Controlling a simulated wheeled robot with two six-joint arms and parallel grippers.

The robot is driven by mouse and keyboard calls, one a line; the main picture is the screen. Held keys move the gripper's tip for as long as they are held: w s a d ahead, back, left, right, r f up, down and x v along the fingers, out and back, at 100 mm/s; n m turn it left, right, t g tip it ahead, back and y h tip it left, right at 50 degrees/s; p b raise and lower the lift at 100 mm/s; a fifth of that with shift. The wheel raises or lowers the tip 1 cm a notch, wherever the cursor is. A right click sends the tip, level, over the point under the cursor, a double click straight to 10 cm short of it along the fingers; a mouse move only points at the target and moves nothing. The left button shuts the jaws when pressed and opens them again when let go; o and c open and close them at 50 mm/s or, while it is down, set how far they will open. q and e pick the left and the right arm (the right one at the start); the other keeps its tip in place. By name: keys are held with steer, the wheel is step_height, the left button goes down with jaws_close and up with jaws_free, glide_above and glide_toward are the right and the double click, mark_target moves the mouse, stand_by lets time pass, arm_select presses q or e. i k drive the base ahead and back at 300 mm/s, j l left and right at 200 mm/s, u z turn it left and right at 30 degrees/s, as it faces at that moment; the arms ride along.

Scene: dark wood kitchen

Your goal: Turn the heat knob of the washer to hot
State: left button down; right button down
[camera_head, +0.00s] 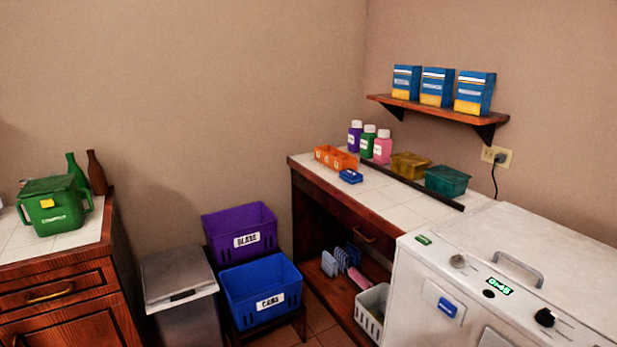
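The washer (440,280) is a white machine at the lower right, cut off by the frame's edges. Its front panel carries a light grey knob (458,261) at the left and a black knob (545,317) at the right. A green-lit display (499,286) and a small dark round button (489,294) lie between them. I cannot read which knob is the heat knob or where either one points. A grey handle (518,268) sits on the top. Neither of my grippers shows in this view.
A tiled counter (425,205) with bottles and bins adjoins the washer. A shelf (440,108) with blue boxes hangs above. Purple (240,232) and blue (262,290) crates and a grey bin (178,285) stand left of centre. A little floor shows between the crates and counter.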

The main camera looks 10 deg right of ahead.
mark_target(458, 261)
steer(key=l+z, duration=0.15)
steer(key=z, duration=1.05)
